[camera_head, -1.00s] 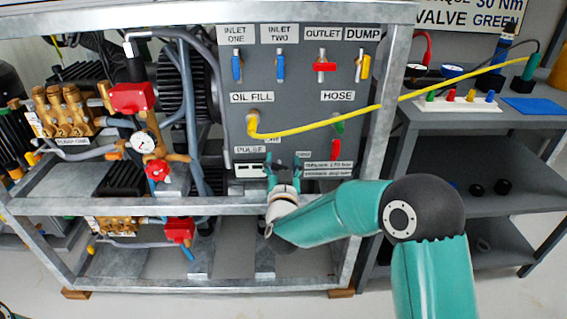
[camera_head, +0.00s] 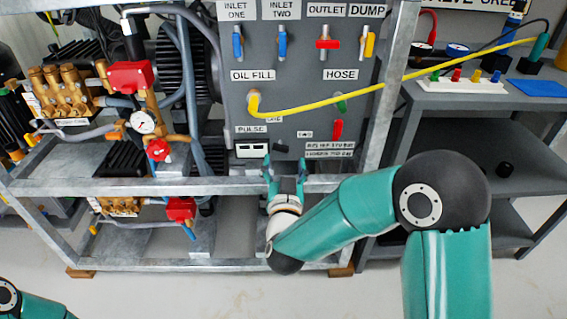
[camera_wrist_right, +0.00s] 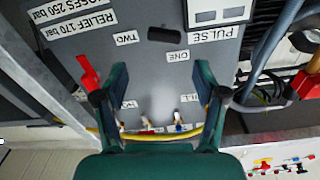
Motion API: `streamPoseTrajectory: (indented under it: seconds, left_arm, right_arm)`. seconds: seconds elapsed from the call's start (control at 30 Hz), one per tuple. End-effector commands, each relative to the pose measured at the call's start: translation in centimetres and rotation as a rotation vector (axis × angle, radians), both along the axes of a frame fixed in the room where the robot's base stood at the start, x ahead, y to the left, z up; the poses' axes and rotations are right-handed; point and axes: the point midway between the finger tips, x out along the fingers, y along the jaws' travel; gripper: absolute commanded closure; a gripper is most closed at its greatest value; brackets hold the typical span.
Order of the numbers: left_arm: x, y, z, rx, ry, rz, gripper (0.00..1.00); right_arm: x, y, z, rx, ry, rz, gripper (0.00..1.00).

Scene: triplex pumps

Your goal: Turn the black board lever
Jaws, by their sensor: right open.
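The black board lever (camera_head: 281,147) is a small dark handle low on the grey panel (camera_head: 360,100), near the PULSE label. My left gripper is out of view; only part of my left arm shows at the lower left.
A yellow hose (camera_head: 330,108) crosses the panel to the right. A red lever (camera_head: 337,129) is right of the black one. A galvanised frame rail (camera_head: 230,186) runs just behind my right gripper. A grey shelf unit (camera_head: 460,99) stands at the right.

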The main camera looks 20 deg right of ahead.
Motion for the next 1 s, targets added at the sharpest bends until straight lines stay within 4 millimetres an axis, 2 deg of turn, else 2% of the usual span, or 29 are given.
streamPoseTrajectory:
  seconds: [0.27, 0.37, 0.5, 0.6, 0.77, 1.0]
  left_arm:
    - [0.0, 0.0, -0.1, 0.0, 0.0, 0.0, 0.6]
    - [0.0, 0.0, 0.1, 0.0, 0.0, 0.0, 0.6]
    - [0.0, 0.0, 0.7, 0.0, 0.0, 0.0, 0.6]
    - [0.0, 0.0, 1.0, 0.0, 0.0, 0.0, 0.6]
    - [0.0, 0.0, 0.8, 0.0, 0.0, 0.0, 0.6]
    - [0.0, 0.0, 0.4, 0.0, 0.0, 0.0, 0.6]
  right_arm:
    - [-0.5, -0.6, 0.1, 0.067, -0.034, -0.021, 0.29]
    - [-3.6, -1.1, -1.2, 0.157, -0.042, -0.058, 0.29]
    - [-8.3, 0.7, -1.7, 0.205, -0.03, -0.038, 0.29]
    - [-9.8, 2.7, -1.5, 0.188, -0.009, 0.01, 0.29]
    - [-8.7, 3.2, -1.2, 0.192, -0.018, 0.024, 0.29]
    - [-4.8, 1.9, -1.3, 0.191, -0.02, 0.021, 0.29]
